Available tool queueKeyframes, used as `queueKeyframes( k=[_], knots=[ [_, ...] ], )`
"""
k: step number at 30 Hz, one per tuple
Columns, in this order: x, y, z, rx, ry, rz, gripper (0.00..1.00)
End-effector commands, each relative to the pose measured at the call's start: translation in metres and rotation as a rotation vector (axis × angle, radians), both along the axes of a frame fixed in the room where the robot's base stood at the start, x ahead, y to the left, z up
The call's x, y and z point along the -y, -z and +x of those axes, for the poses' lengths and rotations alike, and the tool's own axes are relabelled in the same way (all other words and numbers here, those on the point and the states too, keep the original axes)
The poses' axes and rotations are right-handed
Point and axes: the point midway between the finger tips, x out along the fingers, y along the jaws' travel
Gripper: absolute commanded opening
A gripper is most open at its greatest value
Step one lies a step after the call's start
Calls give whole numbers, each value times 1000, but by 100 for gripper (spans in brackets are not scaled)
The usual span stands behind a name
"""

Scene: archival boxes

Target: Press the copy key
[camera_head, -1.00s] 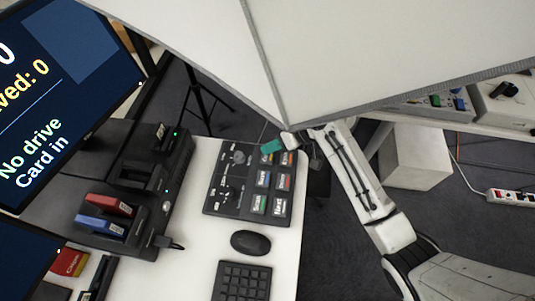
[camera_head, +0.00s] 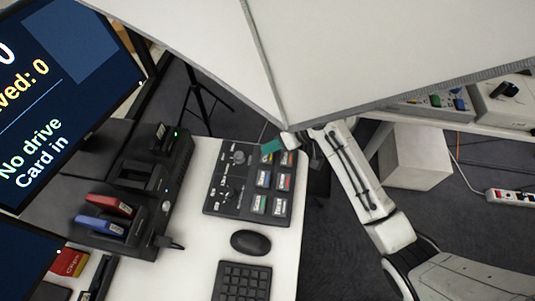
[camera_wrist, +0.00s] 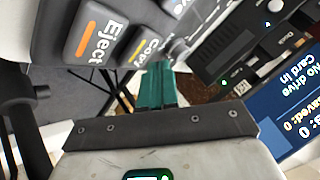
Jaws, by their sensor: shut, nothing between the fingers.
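The copy key (camera_wrist: 145,48), grey with a yellow stripe, sits on the control panel next to the eject key (camera_wrist: 97,38) with its orange stripe. In the head view the copy key (camera_head: 267,158) is at the panel's upper part, partly covered by my gripper. My gripper (camera_wrist: 154,68) has teal fingers, shut and empty, with the tips right beside the copy key's edge in the wrist view. In the head view my gripper (camera_head: 272,146) reaches in over the panel's top edge. I cannot tell whether the tips touch the key.
The black control panel (camera_head: 222,198) also bears other labelled keys and a knob. A mouse (camera_head: 250,242) and keypad (camera_head: 243,280) lie below it. A drive dock (camera_head: 165,200) with red and blue drives stands left, near a screen (camera_head: 60,90) reading "No drive" and "Card in". A large pale panel hangs above.

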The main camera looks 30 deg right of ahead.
Motion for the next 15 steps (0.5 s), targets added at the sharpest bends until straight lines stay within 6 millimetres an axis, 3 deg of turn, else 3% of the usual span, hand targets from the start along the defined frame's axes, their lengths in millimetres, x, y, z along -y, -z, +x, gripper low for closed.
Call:
queueKeyframes(
  k=[15],
  knots=[
    [0,8,0,-1,-1,0,0]
  ],
)
